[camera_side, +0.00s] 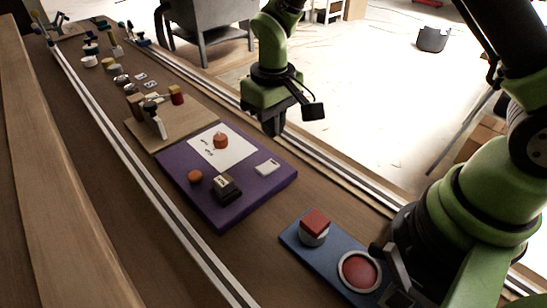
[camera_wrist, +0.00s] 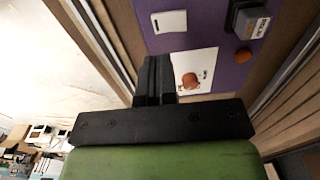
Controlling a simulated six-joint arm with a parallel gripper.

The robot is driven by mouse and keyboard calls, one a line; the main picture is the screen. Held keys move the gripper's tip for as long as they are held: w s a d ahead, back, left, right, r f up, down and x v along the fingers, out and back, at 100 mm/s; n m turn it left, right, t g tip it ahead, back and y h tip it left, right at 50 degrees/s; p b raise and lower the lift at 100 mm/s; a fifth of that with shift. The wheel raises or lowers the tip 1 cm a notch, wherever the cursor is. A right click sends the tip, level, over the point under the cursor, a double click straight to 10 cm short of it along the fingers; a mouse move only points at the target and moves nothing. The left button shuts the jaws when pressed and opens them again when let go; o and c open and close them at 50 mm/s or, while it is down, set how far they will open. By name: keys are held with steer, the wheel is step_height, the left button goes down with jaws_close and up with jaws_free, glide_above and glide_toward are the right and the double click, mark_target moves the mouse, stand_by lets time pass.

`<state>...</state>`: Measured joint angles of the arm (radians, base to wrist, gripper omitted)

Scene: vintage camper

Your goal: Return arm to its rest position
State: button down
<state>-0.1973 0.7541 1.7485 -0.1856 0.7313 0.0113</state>
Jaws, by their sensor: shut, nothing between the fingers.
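My gripper (camera_side: 272,124) hangs in the upper middle of the side view, above the rail beside the far right edge of the purple board (camera_side: 270,185). Its fingers point down, are shut and hold nothing. In the wrist view, the shut black fingers (camera_wrist: 155,75) show in front of the purple board (camera_wrist: 205,20). My gripper is apart from everything on the board. The arm's green and black links reach in from the right of the side view.
The purple board carries a white sheet (camera_side: 236,155) with an orange knob (camera_side: 221,141), an orange ball (camera_side: 195,176), a dark block (camera_side: 227,188) and a white switch plate (camera_side: 267,167). A blue board (camera_side: 296,242) with red buttons lies nearer.

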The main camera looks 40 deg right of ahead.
steer(key=s+d+r+m+t+y, duration=0.15)
steer(key=s+r, duration=0.25)
steer(key=r, duration=0.4)
steer(key=s+d+r+m+t, duration=0.1)
steer(key=s+r+t, duration=0.15)
steer(key=r, duration=0.55)
steer(key=s+d+r+m+t, duration=0.1)
steer(key=s+r+t, duration=0.2)
steer(key=s, duration=0.9)
steer(key=shift+d+r, duration=0.2)
steer(key=shift+r, duration=0.5)
